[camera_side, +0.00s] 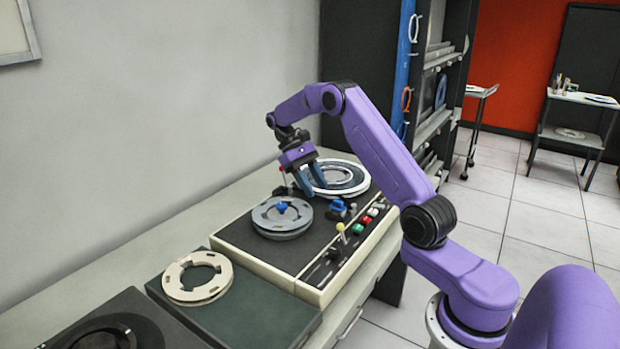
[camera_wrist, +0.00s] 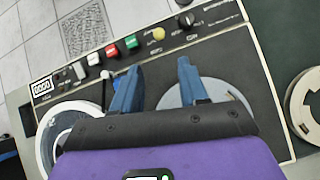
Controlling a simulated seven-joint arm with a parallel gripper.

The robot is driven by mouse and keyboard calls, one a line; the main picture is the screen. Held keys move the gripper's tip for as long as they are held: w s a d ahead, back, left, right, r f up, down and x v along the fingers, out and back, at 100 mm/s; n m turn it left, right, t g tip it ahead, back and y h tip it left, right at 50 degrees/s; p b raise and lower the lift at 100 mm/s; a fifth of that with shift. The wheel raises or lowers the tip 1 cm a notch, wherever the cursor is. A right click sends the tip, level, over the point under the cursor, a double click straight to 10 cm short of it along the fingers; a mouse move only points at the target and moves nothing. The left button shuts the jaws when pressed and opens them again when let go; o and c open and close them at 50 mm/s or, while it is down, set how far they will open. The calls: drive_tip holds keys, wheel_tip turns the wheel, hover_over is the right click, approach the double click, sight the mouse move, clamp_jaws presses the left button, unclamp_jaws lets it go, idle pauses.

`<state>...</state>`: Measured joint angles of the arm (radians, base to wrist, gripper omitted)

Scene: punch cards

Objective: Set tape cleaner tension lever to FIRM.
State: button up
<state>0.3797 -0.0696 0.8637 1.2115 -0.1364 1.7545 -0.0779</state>
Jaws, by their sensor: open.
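The tape machine (camera_side: 262,257) lies on the bench, with a control strip along its front edge. A lever with a yellow knob (camera_side: 340,227) stands on that strip; the yellow knob (camera_wrist: 158,33) also shows in the wrist view, beyond the fingertips. A blue part (camera_side: 337,206) sits on the deck between the reels. A small red-tipped piece (camera_side: 281,171) shows beside my gripper. I cannot read the labels or tell which lever says FIRM. My gripper (camera_side: 311,185) is open above the deck near the far reel; its two blue fingers (camera_wrist: 159,66) have nothing between them.
A grey reel (camera_side: 268,216) with a blue hub and a white-rimmed reel (camera_side: 354,187) sit on the deck. Green, red and white buttons (camera_wrist: 112,50) line the strip, near a black knob (camera_wrist: 187,19). A beige ring (camera_side: 177,285) lies on the neighbouring dark surface.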

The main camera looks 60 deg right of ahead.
drive_tip(key=shift+v, duration=0.9)
drive_tip(key=s+a+r+n+t+h, duration=0.2)
drive_tip(key=s+a+n, duration=0.2)
drive_tip(key=a, duration=0.6)
drive_tip(key=s+a+r+n+t+h, duration=0.1)
drive_tip(key=s+a+r+n+t, duration=0.3)
drive_tip(key=a, duration=0.6)
drive_tip(key=s+a+f+n+t+y, duration=0.1)
drive_tip(key=s+a+n, duration=0.1)
drive_tip(key=s, duration=0.9)
drive_tip(key=s+a+f+n+t+y, duration=0.1)
drive_tip(key=s+n, duration=0.4)
drive_tip(key=s, duration=0.7)
drive_tip(key=shift+a+f+y, duration=0.3)
drive_tip(key=shift+a+f, duration=0.15)
drive_tip(key=shift+f, duration=0.25)
